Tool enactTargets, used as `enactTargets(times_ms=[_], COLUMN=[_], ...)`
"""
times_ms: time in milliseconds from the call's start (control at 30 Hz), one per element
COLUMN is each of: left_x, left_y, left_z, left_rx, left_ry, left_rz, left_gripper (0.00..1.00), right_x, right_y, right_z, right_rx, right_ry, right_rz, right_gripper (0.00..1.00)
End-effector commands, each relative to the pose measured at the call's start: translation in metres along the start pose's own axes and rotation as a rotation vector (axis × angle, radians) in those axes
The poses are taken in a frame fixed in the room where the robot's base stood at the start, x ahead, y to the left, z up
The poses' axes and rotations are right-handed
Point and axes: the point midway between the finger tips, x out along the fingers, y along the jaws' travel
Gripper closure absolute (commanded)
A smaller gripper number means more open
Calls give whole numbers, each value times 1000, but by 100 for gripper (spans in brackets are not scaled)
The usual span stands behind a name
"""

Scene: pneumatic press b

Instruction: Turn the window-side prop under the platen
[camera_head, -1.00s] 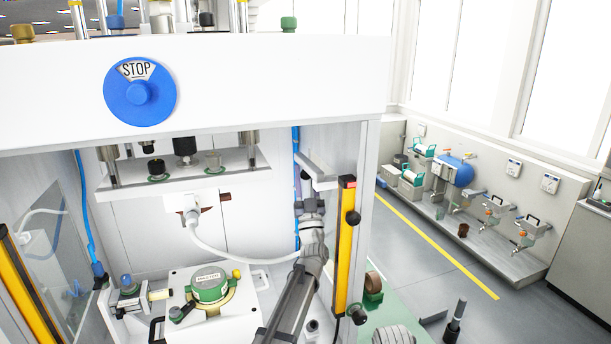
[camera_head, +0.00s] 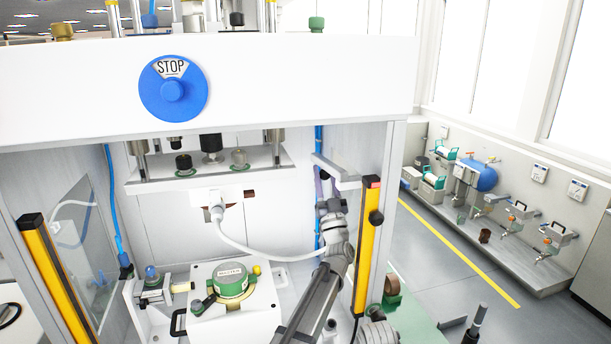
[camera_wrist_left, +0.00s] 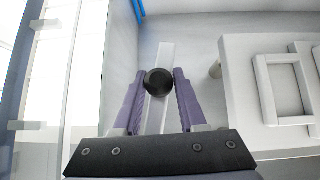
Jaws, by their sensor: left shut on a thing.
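The window-side prop (camera_head: 338,172) shows in the head view as a pale bar at the right inside wall of the press, to the right of the platen (camera_head: 266,163). My left gripper (camera_head: 323,182) reaches up to it from below, with a purple finger showing beside the bar. In the left wrist view, the purple fingers of the left gripper (camera_wrist_left: 159,80) are shut on a round black knob, with the pale bar of the prop (camera_wrist_left: 165,58) behind it. The prop's exact angle under the platen is hard to tell. My right gripper is not in view.
A yellow light-curtain post (camera_head: 366,255) stands close right of my left arm. A white cable (camera_head: 255,254) runs behind the arm. A green-topped fixture (camera_head: 231,283) sits below the platen. A blue STOP button (camera_head: 172,90) is on the front panel.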

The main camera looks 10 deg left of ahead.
Motion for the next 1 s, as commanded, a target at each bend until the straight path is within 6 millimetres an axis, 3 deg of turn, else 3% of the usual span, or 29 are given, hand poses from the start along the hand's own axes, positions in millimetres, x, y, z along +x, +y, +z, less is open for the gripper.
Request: enactTargets(times_ms=[600,633,867,1000], left_x=[-1,-1,-1,-1], left_y=[2,1,3,3], left_z=[-1,-1,-1,-1], left_rx=[78,78,76,76], left_ry=[-2,-2,-2,-2], left_rz=[-78,-78,-76,-75], left_gripper=[100,57,31,31], right_x=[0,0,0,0], right_y=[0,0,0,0], right_z=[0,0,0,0], right_rx=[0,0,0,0], right_ry=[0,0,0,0], right_rz=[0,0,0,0], right_gripper=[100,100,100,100])
